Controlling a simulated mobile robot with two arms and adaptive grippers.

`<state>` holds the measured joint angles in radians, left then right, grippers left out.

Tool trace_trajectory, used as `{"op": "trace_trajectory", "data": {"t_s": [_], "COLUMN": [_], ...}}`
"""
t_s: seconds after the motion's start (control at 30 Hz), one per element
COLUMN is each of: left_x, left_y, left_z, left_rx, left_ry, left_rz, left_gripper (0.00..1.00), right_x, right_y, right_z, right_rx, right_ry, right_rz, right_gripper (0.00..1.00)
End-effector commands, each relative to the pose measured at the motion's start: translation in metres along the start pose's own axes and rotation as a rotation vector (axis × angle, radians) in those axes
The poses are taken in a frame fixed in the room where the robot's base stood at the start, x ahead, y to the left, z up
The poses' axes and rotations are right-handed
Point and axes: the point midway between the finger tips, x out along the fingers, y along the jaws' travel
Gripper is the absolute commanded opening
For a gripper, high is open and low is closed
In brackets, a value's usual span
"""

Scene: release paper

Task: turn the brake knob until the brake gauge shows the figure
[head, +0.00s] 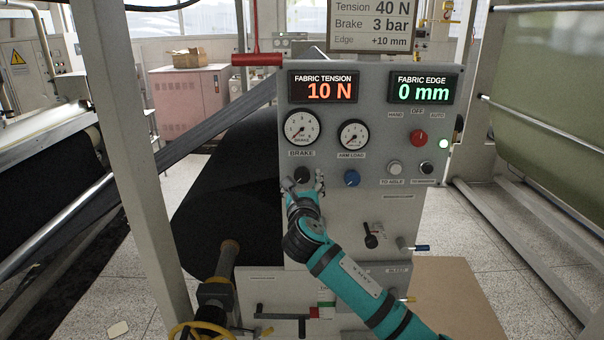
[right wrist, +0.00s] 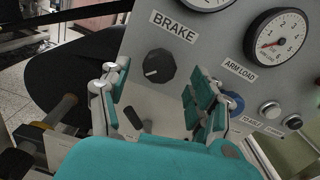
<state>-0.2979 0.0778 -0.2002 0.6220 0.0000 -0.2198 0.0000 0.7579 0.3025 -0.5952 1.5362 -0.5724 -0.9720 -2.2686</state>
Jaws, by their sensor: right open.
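The black brake knob (head: 302,174) sits on the grey panel under the BRAKE label, with a pale pointer mark. It also shows in the right wrist view (right wrist: 159,66), between and beyond my fingers. The brake gauge (head: 303,128) is a white round dial above it; its needle points lower left, near the low end. The sign (head: 370,24) at the top reads Brake 3 bar. My right gripper (head: 304,184) is open in front of the knob, its fingers (right wrist: 158,98) spread to either side and not closed on it. My left gripper is not in view.
To the knob's right are the arm load gauge (head: 354,136), a blue knob (head: 352,178) and small buttons. Displays read fabric tension 10 N (head: 323,88) and fabric edge 0 mm (head: 423,89). A black fabric roll (head: 225,195) lies left of the panel, and a lever (head: 371,236) sits below.

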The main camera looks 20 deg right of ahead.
Motion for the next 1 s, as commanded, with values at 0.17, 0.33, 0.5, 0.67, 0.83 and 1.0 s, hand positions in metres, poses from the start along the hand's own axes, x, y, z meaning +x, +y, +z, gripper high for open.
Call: {"op": "trace_trajectory", "data": {"t_s": [0.17,0.33,0.5,0.67,0.83,1.0], "left_x": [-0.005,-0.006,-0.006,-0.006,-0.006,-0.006], "left_y": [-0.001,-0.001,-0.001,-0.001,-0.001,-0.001], "left_z": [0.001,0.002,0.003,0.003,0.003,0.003], "left_rx": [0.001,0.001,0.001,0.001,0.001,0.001], "left_ry": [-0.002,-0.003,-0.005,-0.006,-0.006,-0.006], "left_rz": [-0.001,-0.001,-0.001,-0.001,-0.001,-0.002], "left_gripper": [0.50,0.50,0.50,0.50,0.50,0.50], "right_x": [0.024,0.034,0.035,0.035,0.035,0.035], "right_y": [0.000,0.000,0.001,0.001,0.000,0.000], "right_z": [0.001,0.000,0.000,0.000,0.000,0.000], "right_rx": [0.001,0.001,0.001,0.001,0.001,0.001], "right_ry": [0.000,0.000,-0.001,0.000,0.000,0.000], "right_rz": [-0.001,0.001,0.001,0.001,0.001,0.001], "right_gripper": [0.63,0.63,0.63,0.59,0.37,0.14]}}
